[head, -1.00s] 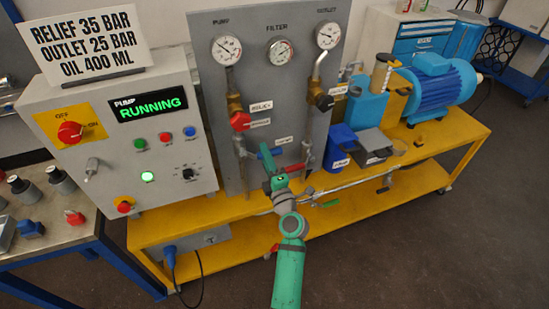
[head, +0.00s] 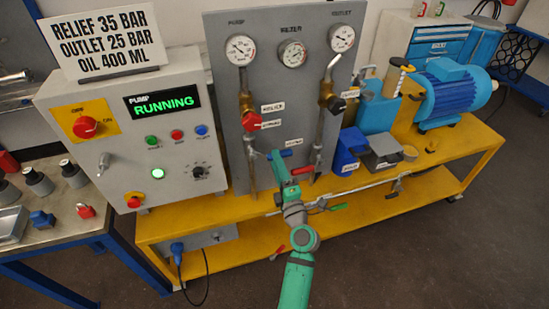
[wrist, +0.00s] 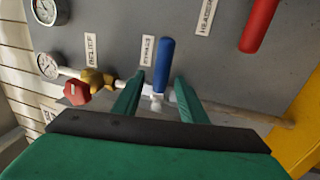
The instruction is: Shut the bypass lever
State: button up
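The bypass lever is a blue handle (wrist: 165,62) beside the "BYPASS" label (wrist: 147,50) in the wrist view. It lies crosswise to its pipe (wrist: 225,110). In the head view the blue handle (head: 288,153) juts sideways on the grey panel, partly hidden by my gripper. My gripper (wrist: 160,82) is open, its two green fingers on either side of the handle's lower part. I see gaps by the fingers, and cannot tell whether either one touches. My gripper also shows in the head view (head: 280,162).
A red lever (head: 302,170) sits just right of my gripper; it also shows in the wrist view (wrist: 260,22). A red relief knob (head: 251,121) is above. The control box (head: 135,145) reads RUNNING. Blue and grey containers (head: 347,150) stand to the right.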

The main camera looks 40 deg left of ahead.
jog(key=v, duration=0.7)
jog(key=shift+d, duration=0.25)
jog(key=shift+s, duration=0.1)
